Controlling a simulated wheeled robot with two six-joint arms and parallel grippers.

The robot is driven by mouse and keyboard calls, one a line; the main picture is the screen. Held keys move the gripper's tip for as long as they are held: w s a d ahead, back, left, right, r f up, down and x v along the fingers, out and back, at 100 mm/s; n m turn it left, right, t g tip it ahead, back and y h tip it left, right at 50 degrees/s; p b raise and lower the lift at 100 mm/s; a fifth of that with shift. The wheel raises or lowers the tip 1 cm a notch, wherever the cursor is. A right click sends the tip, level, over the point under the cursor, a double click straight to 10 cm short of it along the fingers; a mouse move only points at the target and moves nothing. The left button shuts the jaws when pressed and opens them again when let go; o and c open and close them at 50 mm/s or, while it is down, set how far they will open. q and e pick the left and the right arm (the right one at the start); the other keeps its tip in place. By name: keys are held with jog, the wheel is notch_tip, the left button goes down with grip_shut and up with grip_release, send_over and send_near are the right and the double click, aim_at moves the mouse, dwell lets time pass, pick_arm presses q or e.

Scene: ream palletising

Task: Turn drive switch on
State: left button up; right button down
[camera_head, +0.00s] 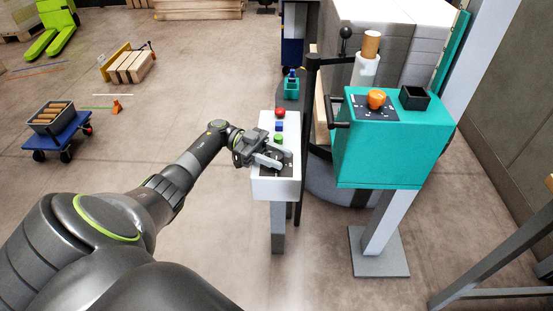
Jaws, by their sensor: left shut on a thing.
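A white control box (290,186) stands on a grey post in the middle of the view. On its top are a red button (280,113), a blue button (279,126), a green button (278,139) and a dark plate (287,171) at the near end. My left gripper (277,162) reaches in from the left and is shut over this plate, on what appears to be the drive switch. The fingers hide the switch, so I cannot tell which way it is turned. My right gripper is not in view.
A teal box (378,150) with an orange knob (376,98) and a black open bin (414,97) stands close on the right. A machine with a black lever (346,34) is behind it. A blue cart (62,138) stands far left. The floor between is mostly clear.

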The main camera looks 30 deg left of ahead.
pick_arm(q)
jog(key=shift+r, duration=0.1)
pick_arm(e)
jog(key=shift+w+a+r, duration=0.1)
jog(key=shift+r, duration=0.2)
pick_arm(q)
jog(key=o, duration=1)
